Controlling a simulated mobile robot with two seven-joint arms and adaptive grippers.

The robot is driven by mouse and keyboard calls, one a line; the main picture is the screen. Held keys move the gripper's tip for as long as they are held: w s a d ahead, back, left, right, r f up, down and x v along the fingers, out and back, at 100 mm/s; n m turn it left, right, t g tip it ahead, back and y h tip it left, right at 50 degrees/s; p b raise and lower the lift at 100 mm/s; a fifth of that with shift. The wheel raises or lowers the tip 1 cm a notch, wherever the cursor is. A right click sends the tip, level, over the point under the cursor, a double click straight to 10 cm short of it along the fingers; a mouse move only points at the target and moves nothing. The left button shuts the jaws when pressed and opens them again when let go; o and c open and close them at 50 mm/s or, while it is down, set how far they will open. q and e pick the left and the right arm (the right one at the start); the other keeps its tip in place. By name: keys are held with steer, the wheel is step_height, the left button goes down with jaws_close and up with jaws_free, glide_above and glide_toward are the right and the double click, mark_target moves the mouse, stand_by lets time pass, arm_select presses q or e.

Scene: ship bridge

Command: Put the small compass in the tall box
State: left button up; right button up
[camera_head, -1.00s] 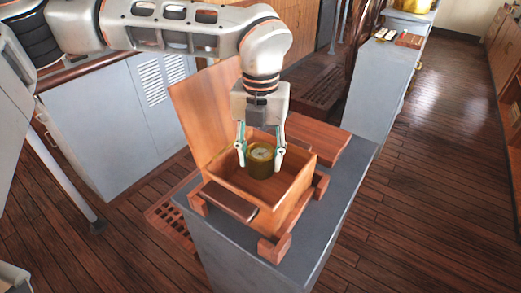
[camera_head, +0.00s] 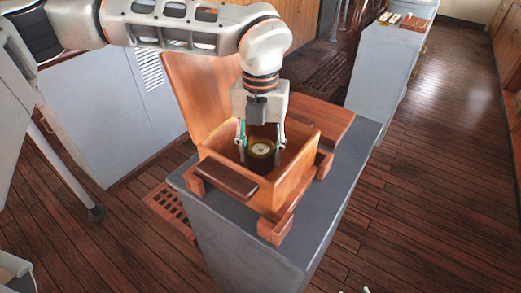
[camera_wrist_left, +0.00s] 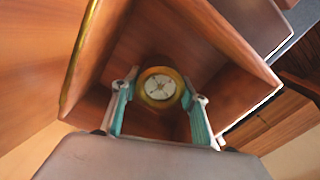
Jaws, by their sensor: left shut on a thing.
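The small compass (camera_head: 261,149) is a round brass thing with a pale dial. My left gripper (camera_head: 261,146) is shut on it, one finger on each side, and holds it inside the open wooden box (camera_head: 277,196). In the left wrist view the compass (camera_wrist_left: 160,86) sits between the two green fingers, with the box walls (camera_wrist_left: 235,95) around it. I cannot tell whether the compass touches the box floor. My right gripper is not in view.
The box's raised lid (camera_head: 196,97) stands at its back left. The box rests on a grey pedestal (camera_head: 250,245) with wooden pieces around it. A grey cabinet (camera_head: 110,120) stands at left. Another counter (camera_head: 385,65) with small objects stands at back right.

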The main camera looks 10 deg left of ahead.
arm_select(q)
steer(key=o, duration=1.4)
